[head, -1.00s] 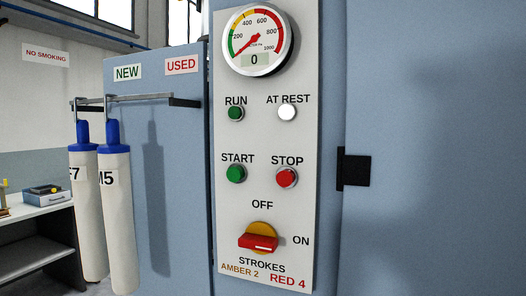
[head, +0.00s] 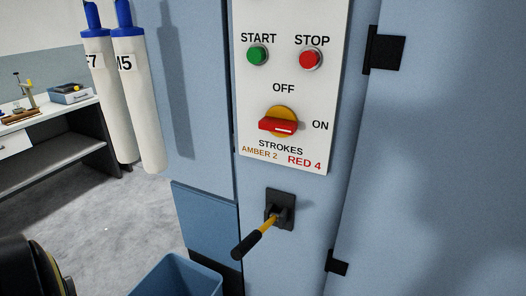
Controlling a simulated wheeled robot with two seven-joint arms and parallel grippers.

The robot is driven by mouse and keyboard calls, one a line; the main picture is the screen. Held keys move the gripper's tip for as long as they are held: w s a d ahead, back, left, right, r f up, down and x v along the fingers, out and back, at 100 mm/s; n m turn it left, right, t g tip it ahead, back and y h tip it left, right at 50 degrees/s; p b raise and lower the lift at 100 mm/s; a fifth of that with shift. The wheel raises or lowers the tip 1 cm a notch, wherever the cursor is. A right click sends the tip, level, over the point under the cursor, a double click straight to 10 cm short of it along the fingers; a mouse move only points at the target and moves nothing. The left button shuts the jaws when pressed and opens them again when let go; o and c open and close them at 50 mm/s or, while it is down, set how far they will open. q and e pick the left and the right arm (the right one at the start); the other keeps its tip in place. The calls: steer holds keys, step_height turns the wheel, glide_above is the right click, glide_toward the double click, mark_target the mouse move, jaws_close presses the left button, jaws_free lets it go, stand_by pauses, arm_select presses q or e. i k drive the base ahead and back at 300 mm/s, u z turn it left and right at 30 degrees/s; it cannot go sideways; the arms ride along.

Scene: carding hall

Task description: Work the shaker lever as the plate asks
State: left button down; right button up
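The shaker lever (head: 260,231) has a yellow shaft and a black grip. It sticks out from a black slotted mount (head: 280,208) on the blue cabinet, its grip pointing down and to the left. Above it, the white plate (head: 284,88) reads "STROKES", "AMBER 2" and "RED 4". The red rotary switch (head: 279,125) lies sideways, its white mark on the side toward "ON". The green START button (head: 257,55) and red STOP button (head: 311,58) sit higher on the plate. Neither gripper is in view. The gauge and lamps are out of view.
A blue bin (head: 176,277) stands on the floor below and left of the lever. Two white filter tubes (head: 138,103) with blue tops hang at left. A workbench (head: 45,117) stands further back. A black and yellow object (head: 30,268) is cut off at lower left.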

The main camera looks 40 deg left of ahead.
mark_target(244, 247)
steer(key=z, duration=0.35)
steer(key=k, duration=0.55)
steer(key=u, duration=1.3)
steer(key=i, duration=0.45)
